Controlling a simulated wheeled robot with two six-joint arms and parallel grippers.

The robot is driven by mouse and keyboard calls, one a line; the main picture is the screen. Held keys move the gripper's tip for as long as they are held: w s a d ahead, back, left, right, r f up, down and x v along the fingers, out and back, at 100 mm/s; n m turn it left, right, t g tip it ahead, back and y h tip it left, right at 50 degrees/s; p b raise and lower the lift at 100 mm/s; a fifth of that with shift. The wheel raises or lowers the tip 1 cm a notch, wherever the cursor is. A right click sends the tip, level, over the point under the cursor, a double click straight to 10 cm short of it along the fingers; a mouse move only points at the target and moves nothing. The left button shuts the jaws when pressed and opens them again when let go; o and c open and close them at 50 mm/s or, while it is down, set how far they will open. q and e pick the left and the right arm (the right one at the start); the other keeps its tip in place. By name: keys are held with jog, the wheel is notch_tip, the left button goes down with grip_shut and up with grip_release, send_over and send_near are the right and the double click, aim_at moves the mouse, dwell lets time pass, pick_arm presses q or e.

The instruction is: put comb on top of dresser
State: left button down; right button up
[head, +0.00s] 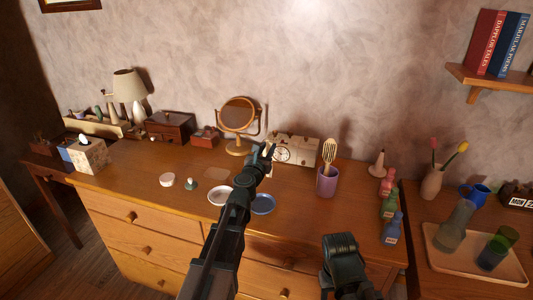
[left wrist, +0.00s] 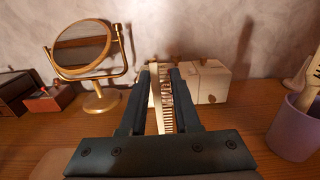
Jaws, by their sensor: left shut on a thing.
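The dresser (head: 130,165) is wooden, with drawers in front and many small things on its top. My left gripper (head: 265,153) is above the dresser top, in front of the mirror and the pale box. In the left wrist view it is shut on the comb (left wrist: 166,100), a pale cream piece with fine teeth, held upright between the fingers. The comb's lower end is hidden by the gripper, and I cannot tell whether it touches the dresser top. My right gripper (head: 342,243) is low in front of the dresser; its fingers are not clear.
A round mirror (head: 238,113), a pale box with a dial (head: 303,150) and a purple cup with a brush (head: 327,181) stand around the left gripper. Two small dishes (head: 220,195) (head: 262,204) lie near its arm. Bottles (head: 389,207) line the right edge. The front left top has free room.

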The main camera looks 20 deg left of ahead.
pick_arm(q)
jog(key=shift+d+r, duration=0.1)
jog(key=c, duration=0.6)
grip_release()
jog(key=shift+c, duration=0.2)
jog(key=shift+r, duration=0.15)
jog(key=s, duration=1.2)
jog(key=shift+a, duration=0.25)
